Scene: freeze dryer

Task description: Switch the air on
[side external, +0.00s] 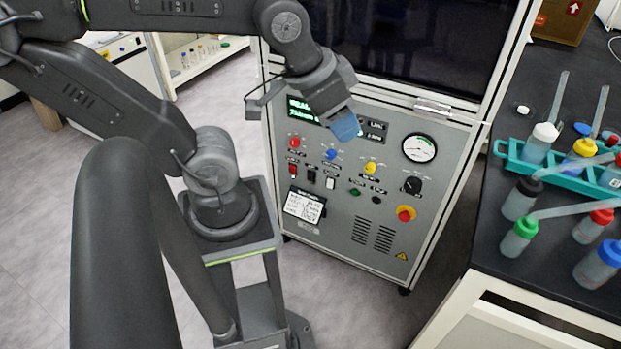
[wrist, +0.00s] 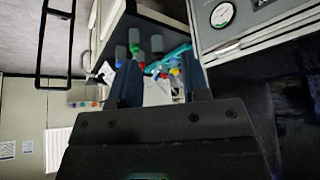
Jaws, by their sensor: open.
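The freeze dryer's grey control panel (side external: 330,210) faces the side view. It has a red knob (side external: 295,142), a blue knob (side external: 331,154) and a yellow knob (side external: 370,168) in a row. Below them are a red switch (side external: 293,169), a black switch (side external: 311,176) and a white switch (side external: 330,183). The labels are too small to read, so I cannot tell which control is for air. My gripper (side external: 345,126) is in front of the panel's upper part, above the knobs, and hides part of the display. In the wrist view, its two fingers (wrist: 160,80) are apart with nothing between them.
A round gauge (side external: 419,148), a black dial (side external: 412,185) and a red-and-yellow button (side external: 405,214) are on the panel's right side. A black bench (side external: 480,255) at right holds several wash bottles and a teal rack (side external: 515,163). Floor is open before the panel.

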